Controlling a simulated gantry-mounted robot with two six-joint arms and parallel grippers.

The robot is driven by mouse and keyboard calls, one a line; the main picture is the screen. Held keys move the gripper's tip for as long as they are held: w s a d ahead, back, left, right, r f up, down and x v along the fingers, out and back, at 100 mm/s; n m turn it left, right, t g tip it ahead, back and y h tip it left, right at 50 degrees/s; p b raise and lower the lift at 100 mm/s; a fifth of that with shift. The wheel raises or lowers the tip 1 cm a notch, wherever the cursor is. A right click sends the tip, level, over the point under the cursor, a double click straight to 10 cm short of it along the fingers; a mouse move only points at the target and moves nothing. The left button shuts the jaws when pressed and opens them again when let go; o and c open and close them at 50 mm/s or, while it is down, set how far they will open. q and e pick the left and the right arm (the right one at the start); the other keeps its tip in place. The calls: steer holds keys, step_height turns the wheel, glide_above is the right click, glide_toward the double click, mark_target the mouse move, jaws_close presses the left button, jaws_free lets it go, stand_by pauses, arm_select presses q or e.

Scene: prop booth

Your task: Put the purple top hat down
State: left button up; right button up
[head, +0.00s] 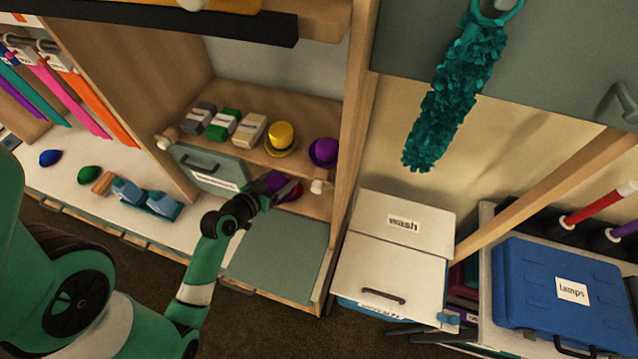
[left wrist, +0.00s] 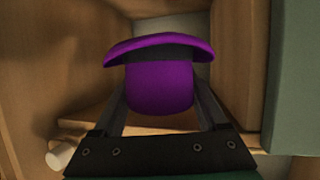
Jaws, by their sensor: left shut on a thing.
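A purple top hat (left wrist: 160,85) with a dark band fills the middle of the left wrist view. Its crown is between the two fingers of my left gripper (left wrist: 160,105), and its brim points away from the palm. In the head view my left gripper (head: 268,192) is shut on this hat (head: 275,180), at the lower compartment under the shelf with hats. The gripper and shelf hide much of it there. Whether the hat touches any surface I cannot tell. My right gripper is not in view.
A second purple hat (head: 323,151) and a yellow hat (head: 282,138) stand on the shelf above. A red object (head: 293,192) is beside the held hat. A grey-green panel (head: 280,250) lies folded out in front.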

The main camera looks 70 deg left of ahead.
arm_select(q)
steer(key=w+f+b, duration=0.1)
steer(key=w+f, duration=0.1)
steer(key=w, duration=0.2)
steer(key=w+f+b, duration=0.1)
steer(key=w+f, duration=0.2)
steer(key=w, duration=0.1)
steer(key=w+f+b, duration=0.1)
steer(key=w+f, duration=0.2)
steer(key=w, duration=0.1)
steer(key=shift+f, duration=0.25)
steer(key=shift+w+f, duration=0.15)
steer(key=shift+w, duration=0.2)
steer(key=f, duration=0.1)
steer(key=f+b, duration=0.2)
steer(key=shift+w+f, duration=0.15)
steer(key=shift+w, duration=0.1)
steer(key=shift+f, duration=0.25)
steer(key=shift+r, duration=0.1)
steer(key=shift+f+b, duration=0.55)
steer(key=shift+f, duration=0.05)
